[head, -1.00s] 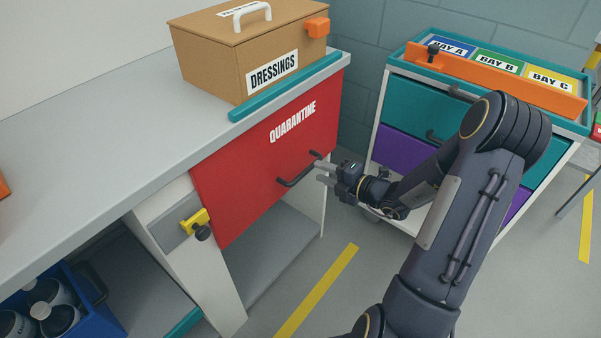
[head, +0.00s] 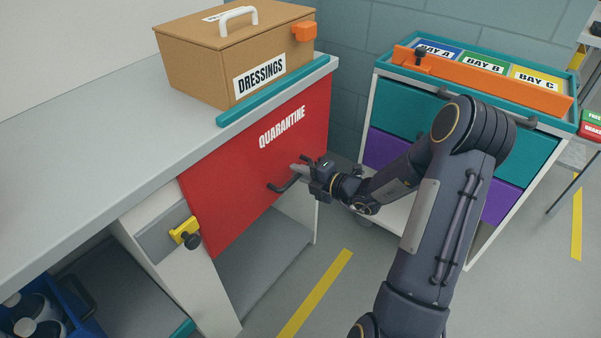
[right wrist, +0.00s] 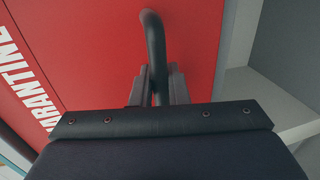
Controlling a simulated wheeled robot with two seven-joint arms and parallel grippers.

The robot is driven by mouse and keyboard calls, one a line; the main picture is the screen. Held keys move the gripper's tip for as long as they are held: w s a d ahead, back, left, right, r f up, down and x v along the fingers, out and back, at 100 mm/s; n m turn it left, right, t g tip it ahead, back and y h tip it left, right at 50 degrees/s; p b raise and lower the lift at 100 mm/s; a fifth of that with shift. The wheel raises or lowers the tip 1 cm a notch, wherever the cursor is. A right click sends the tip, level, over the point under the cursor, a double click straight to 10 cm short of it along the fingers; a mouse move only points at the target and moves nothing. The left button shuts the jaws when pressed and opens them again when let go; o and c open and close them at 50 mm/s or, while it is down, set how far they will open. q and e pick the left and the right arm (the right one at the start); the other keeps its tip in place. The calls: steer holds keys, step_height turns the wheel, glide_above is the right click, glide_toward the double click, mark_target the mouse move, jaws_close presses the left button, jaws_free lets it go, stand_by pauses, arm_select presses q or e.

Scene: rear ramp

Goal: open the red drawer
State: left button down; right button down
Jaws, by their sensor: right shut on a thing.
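The red drawer (head: 235,165), lettered QUARANTINE, is set under the grey worktop, and its front looks flush with the cabinet. Its dark bar handle (head: 284,186) runs across the lower right part of the front. My right gripper (head: 298,171) is at the right half of the handle, shut on it. In the right wrist view the handle (right wrist: 154,45) passes between the fingers (right wrist: 160,85), with the red front (right wrist: 90,40) close behind. My left gripper is not in view.
A yellow latch with a dark knob (head: 186,232) sits on the post left of the drawer. A DRESSINGS box (head: 210,60) stands on the worktop (head: 90,165). A teal and purple drawer cart (head: 405,105) stands at right. Floor in front is clear.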

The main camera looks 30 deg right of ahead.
steer(key=shift+s, duration=0.1)
steer(key=f+p+v, duration=0.2)
steer(key=p+v, duration=0.2)
steer(key=v, duration=0.9)
steer(key=s+f+p+v, duration=0.1)
steer(key=f+p+v, duration=0.2)
steer(key=v, duration=1)
steer(key=shift+d+f+p, duration=0.3)
steer(key=shift+d+p, duration=0.05)
steer(key=shift+p, duration=0.75)
steer(key=shift+w, duration=0.1)
steer(key=c, duration=1.5)
jaws_free()
steer(key=v, duration=0.8)
steer(key=shift+p, duration=0.3)
